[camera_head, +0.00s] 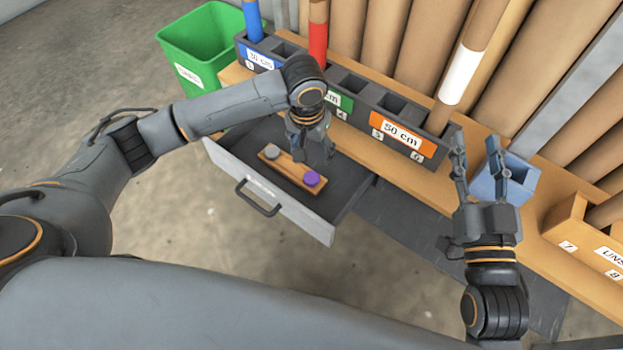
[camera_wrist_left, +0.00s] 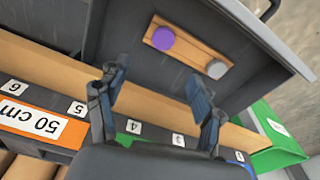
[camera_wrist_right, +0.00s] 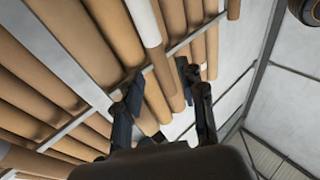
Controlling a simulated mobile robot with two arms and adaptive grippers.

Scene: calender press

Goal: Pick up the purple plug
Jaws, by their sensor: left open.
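The purple plug (camera_head: 312,178) sits on one end of a wooden strip (camera_head: 290,172) inside an open grey drawer (camera_head: 232,157). A grey plug (camera_head: 271,152) sits at the strip's other end. In the left wrist view the purple plug (camera_wrist_left: 163,39) lies beyond my fingers, apart from them. My left gripper (camera_head: 315,155) is open and empty over the drawer, behind the strip; it also shows in the left wrist view (camera_wrist_left: 155,95). My right gripper (camera_head: 477,155) is open and empty, pointing up at the right; its fingers show in the right wrist view (camera_wrist_right: 158,95).
A dark rack (camera_head: 345,80) with labelled slots stands on the wooden shelf behind the drawer, holding upright tubes. A green bin (camera_head: 200,45) stands at the back left. A small blue box (camera_head: 515,180) is behind my right gripper. Brown rolls line the back.

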